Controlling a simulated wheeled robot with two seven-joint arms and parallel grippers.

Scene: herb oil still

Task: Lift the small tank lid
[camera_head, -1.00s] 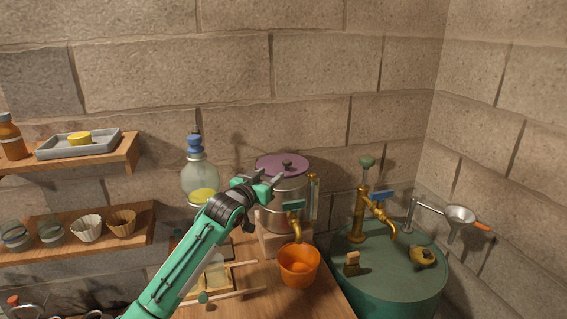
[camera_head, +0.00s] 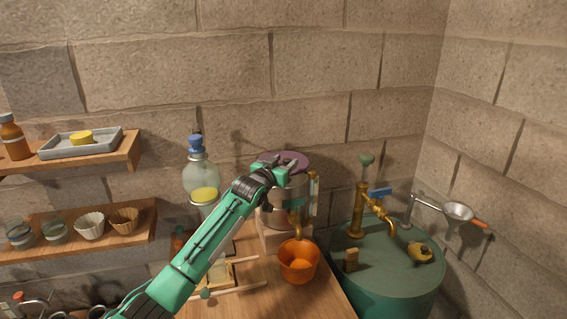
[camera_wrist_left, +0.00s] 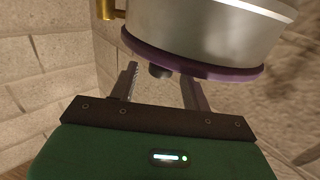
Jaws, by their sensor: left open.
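The small tank is a silver metal pot (camera_head: 293,193) with a brass tap, standing on a wooden block. Its purple lid (camera_head: 296,157) lies on top. My left gripper (camera_head: 287,165) is open in front of the lid's knob, which it hides in the head view. In the left wrist view the purple lid (camera_wrist_left: 200,64) and its dark knob (camera_wrist_left: 160,71) show. The knob sits between the two open fingers (camera_wrist_left: 160,85), nearer the left one; contact cannot be told. My right gripper is not in view.
An orange bucket (camera_head: 299,262) stands below the tap. A glass vessel with a blue top (camera_head: 200,172) stands left of the tank. A green barrel (camera_head: 385,270) with brass fittings is to the right. Shelves with bowls and a tray (camera_head: 80,143) are at left.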

